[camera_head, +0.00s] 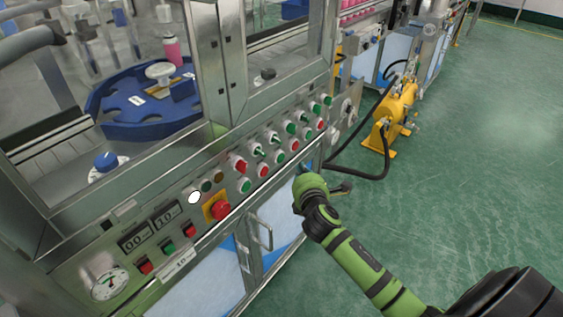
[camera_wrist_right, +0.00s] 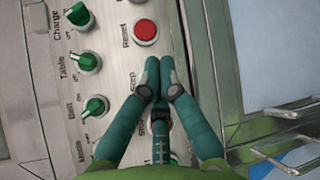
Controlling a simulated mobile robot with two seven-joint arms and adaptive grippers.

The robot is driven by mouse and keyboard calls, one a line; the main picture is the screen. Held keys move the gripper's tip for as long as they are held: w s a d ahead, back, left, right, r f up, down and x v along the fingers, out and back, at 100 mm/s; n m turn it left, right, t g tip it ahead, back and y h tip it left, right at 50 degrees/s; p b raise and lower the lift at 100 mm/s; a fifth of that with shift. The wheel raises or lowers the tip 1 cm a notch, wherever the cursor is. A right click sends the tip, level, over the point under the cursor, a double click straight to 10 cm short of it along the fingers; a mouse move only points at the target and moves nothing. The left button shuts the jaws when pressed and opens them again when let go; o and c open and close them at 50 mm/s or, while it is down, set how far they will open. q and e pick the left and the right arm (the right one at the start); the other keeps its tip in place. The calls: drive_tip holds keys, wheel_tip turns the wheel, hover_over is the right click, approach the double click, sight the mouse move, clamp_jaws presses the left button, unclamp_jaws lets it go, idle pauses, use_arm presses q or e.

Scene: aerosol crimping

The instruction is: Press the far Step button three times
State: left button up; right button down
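The steel control panel (camera_head: 215,185) carries rows of knobs and buttons; its labels are too small to read in the head view. In the right wrist view the Step label (camera_wrist_right: 144,79) shows just left of my right gripper (camera_wrist_right: 158,66), between the red Reset button (camera_wrist_right: 146,32) and a Stop label. The gripper's fingers are together, shut with nothing between them. The Step button itself is hidden behind the fingers, and contact cannot be told. In the head view my right gripper (camera_head: 308,189) is in front of the panel's far lower part, its fingertips hidden. My left gripper is not in view.
Green knobs (camera_wrist_right: 89,62) line the panel's left in the wrist view. A red emergency button (camera_head: 220,209) on yellow sits nearer. Cabinet handles (camera_head: 262,233) stick out below the panel. A yellow machine (camera_head: 391,117) and hose stand beyond; green floor is open to the right.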

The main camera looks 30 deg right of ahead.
sight(280, 158)
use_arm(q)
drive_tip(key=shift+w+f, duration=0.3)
use_arm(e)
drive_tip(key=w, duration=0.1)
drive_tip(key=w+a, duration=0.1)
drive_tip(key=w, duration=0.1)
drive_tip(key=shift+w+a, duration=0.2)
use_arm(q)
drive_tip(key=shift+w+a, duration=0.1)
use_arm(e)
drive_tip(key=shift+w+r, duration=0.1)
idle(0.9)
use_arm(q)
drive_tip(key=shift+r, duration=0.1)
use_arm(e)
drive_tip(key=shift+w+a, duration=0.15)
drive_tip(key=shift+w, duration=0.15)
